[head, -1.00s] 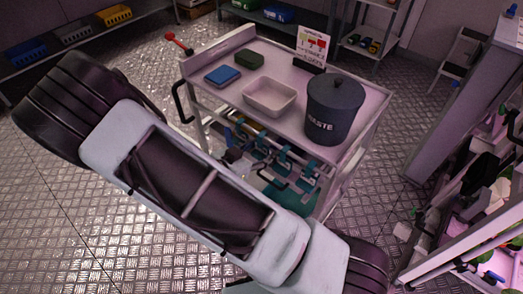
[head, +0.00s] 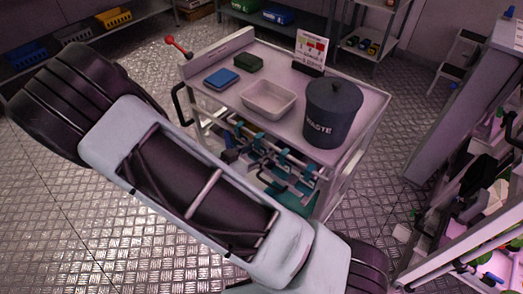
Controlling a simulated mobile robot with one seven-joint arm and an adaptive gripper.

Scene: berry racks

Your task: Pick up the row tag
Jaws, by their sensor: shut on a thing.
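I cannot pick out a row tag for certain in the head view. My gripper is not in view; only the large links of my arm show, crossing the left and lower middle. What the gripper holds cannot be seen. A small printed sign (head: 312,46) with red and yellow patches stands upright in a dark base at the back of the metal cart (head: 275,53); I cannot tell whether it is related to the row tag.
The cart top carries a dark waste bin (head: 333,100), a pale tray (head: 268,101), a blue block (head: 222,77) and a dark green block (head: 248,62). Teal-and-grey tools (head: 270,160) fill its lower level. Racks stand at the back and right. Bare metal floor lies between.

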